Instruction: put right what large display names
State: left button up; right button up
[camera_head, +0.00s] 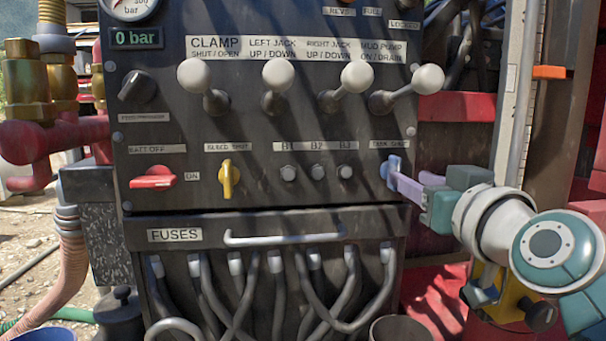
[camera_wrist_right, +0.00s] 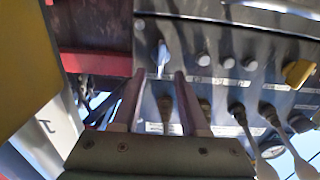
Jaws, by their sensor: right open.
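A dark control panel (camera_head: 240,125) faces me. A small pale-blue handle (camera_head: 393,170) sits at the panel's right edge, under a label I cannot read surely. My right gripper (camera_head: 405,184) reaches in from the right, its purple fingers close to this handle. In the right wrist view, the gripper (camera_wrist_right: 160,76) is open and the handle (camera_wrist_right: 162,55) stands upright just beyond and between the fingertips. I cannot tell whether they touch. My left gripper is not in view.
Several white-knobbed levers (camera_head: 276,75) stick out above, labelled clamp, jacks and mud pump. Below are a red battery handle (camera_head: 153,178), a yellow bleed handle (camera_head: 229,177) and small buttons (camera_head: 317,172). A fuse drawer (camera_head: 195,233) with cables is underneath. Red pipework (camera_head: 50,140) stands left.

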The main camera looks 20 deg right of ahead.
jog(key=x, duration=0.5)
jog(key=shift+w, duration=0.15)
grip_shut()
dwell(0.4)
